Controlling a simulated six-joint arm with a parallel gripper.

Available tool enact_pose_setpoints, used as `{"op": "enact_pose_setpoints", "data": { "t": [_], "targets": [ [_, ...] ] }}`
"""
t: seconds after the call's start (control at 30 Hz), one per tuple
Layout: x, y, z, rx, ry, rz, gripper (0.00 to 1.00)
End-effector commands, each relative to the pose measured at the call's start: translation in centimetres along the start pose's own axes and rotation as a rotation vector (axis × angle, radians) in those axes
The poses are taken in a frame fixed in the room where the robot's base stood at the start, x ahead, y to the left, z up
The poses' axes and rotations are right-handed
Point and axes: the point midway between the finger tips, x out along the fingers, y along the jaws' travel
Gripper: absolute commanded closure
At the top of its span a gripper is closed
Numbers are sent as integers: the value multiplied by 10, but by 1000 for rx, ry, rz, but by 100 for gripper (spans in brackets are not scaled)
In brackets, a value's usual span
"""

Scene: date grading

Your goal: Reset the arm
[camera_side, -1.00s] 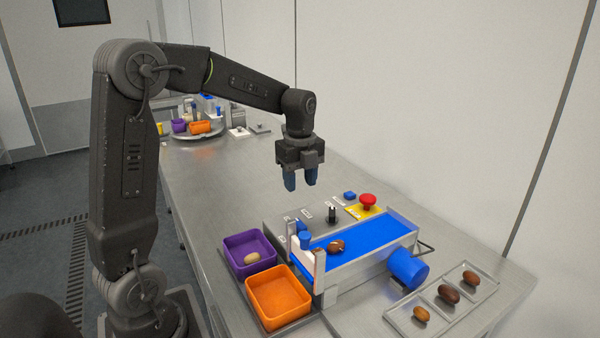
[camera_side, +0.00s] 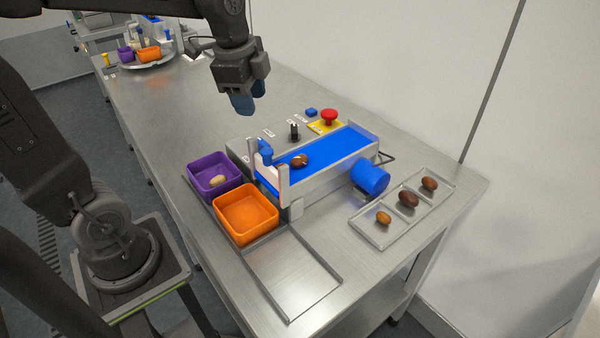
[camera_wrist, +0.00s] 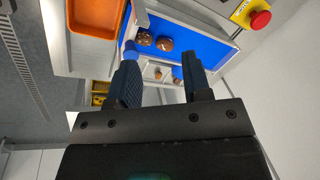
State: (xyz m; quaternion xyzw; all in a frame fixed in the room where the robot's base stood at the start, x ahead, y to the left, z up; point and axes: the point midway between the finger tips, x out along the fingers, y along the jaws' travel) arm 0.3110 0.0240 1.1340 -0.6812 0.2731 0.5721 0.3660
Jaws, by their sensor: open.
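My gripper (camera_side: 250,98) hangs in the air above the far side of the small blue conveyor (camera_side: 338,147) in the side view. Its two blue fingers point down, apart, with nothing between them. In the wrist view the open fingers (camera_wrist: 160,80) show with a gap between them. A brown date (camera_side: 300,160) lies on the belt, clear of the fingers. In the wrist view two brown shapes (camera_wrist: 165,43) lie close together on the belt. A pale date (camera_side: 218,180) lies in the purple bin (camera_side: 196,189). The orange bin (camera_side: 245,232) beside it looks empty.
A tray (camera_side: 358,224) at the right holds a small amber date (camera_side: 383,218) and two darker dates (camera_side: 408,199). A red stop button (camera_side: 329,116) stands behind the conveyor. An empty shallow tray (camera_side: 290,265) lies in front. The bench (camera_side: 180,105) left of my gripper is clear.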

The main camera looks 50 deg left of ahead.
Motion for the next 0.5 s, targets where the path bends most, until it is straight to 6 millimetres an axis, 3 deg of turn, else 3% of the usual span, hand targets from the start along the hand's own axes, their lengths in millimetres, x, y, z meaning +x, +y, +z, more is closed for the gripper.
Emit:
{"op": "enact_pose_setpoints", "data": {
  "t": [0.1,0.3,0.5],
  "targets": [
    [-12,39,-4,-236,57,-62,55],
    [-17,93,-2,-628,179,-108,55],
    [-14,123,3,-877,272,-103,55]
  ]
}}
